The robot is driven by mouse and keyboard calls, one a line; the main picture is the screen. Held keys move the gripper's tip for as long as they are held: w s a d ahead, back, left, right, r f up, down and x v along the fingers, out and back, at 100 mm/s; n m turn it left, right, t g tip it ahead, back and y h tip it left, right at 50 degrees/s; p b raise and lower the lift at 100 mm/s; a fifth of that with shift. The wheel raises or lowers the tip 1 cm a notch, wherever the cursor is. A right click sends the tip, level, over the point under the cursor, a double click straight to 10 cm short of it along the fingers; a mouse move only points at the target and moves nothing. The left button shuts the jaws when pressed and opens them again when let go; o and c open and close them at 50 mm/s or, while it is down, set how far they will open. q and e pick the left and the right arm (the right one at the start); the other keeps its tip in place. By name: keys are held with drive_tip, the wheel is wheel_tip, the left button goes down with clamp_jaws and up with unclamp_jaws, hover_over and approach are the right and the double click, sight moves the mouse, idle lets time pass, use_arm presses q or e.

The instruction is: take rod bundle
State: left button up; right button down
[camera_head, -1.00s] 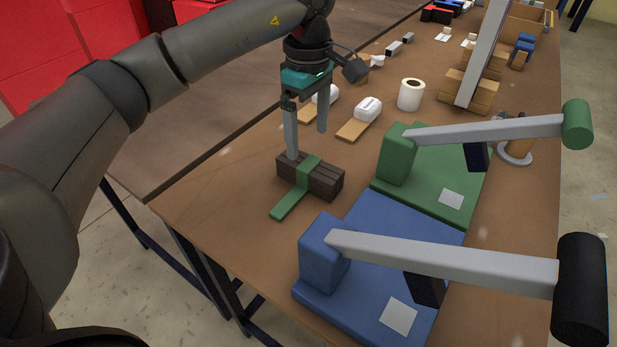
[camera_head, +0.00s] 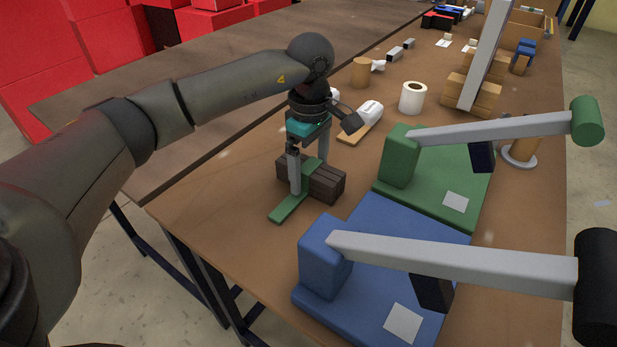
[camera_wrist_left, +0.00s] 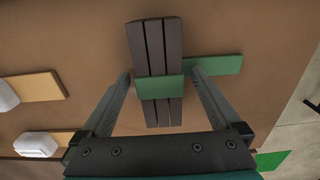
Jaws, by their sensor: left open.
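The rod bundle (camera_head: 325,184) is several dark brown rods lying side by side on the table, with a green band (camera_head: 309,168) across the middle and a green strip (camera_head: 290,206) sticking out on the near side. In the left wrist view the bundle (camera_wrist_left: 153,48) lies between the two fingers, crossed by the green band (camera_wrist_left: 160,87). My left gripper (camera_head: 309,175) is open, fingers pointing down, one on each side of the bundle at the band. Gaps show between the fingers and the rods in the wrist view. My right gripper is not in view.
A green lever stand (camera_head: 398,160) and a blue lever stand (camera_head: 325,262) with long grey arms stand to the right and near. A white roll (camera_head: 412,97), a white rounded piece on a wooden slat (camera_head: 353,133) and a tan cylinder (camera_head: 361,72) stand behind. Bare table lies left.

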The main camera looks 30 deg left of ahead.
use_arm(q)
drive_tip(key=shift+f, duration=0.25)
idle(0.3)
clamp_jaws()
idle(0.9)
drive_tip(key=shift+r, duration=0.1)
